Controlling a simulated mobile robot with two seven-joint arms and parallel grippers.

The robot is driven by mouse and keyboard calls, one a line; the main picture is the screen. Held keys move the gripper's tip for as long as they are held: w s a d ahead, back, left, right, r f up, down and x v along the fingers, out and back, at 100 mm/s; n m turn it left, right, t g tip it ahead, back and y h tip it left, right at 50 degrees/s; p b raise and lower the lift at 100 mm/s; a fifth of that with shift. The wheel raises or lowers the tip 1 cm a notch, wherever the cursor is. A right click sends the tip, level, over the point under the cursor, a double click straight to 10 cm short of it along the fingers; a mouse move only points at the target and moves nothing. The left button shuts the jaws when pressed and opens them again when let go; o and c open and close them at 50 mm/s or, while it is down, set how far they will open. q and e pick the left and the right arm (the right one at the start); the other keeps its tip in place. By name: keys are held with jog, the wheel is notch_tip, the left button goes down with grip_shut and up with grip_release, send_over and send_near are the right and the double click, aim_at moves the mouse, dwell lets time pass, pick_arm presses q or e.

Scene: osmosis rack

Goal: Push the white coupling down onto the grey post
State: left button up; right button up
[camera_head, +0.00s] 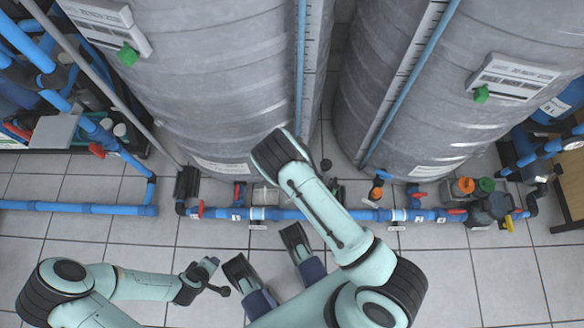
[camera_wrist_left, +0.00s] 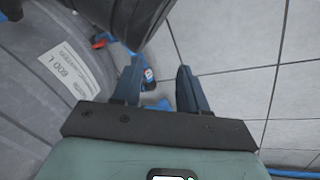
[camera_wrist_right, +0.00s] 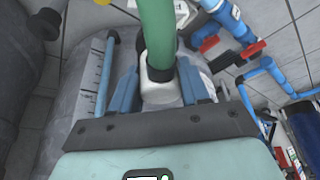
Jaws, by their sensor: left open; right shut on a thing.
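In the right wrist view my right gripper (camera_wrist_right: 158,82) is shut on the white coupling (camera_wrist_right: 158,93), which sits between its two blue fingers. A dark collar and a green tube (camera_wrist_right: 157,25) stand above the coupling in that view. I cannot make out the grey post; the coupling and fingers cover that spot. In the head view my own right arm hides the right gripper and the coupling. My left gripper (camera_head: 217,277) is open and empty, low over the floor at left. In the left wrist view its blue fingers (camera_wrist_left: 158,80) are apart.
Two large grey tanks (camera_head: 220,100) (camera_head: 440,110) stand at the back. A blue pipe (camera_head: 330,215) with red-handled valves runs in front of them. More pipework (camera_head: 60,95) stands at the left. The tiled floor in front of the pipe is open at the right.

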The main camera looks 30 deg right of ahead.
notch_tip(320, 180, up, 2)
jog(key=shift+r+p, duration=0.1)
jog(key=shift+p, duration=0.2)
pick_arm(q)
jog(key=s+d+r+g+h+p, duration=0.1)
jog(key=s+d+r+g+p, duration=0.1)
jog(key=s+d+r+p, duration=0.2)
jog(key=s+r+p, duration=0.1)
jog(key=s+r, duration=0.2)
jog(key=shift+d+m, duration=0.2)
jog(key=shift+m, duration=0.1)
pick_arm(e)
notch_tip(320, 180, up, 16)
jog(key=shift+r, duration=0.15)
pick_arm(q)
jog(key=shift+r, duration=0.1)
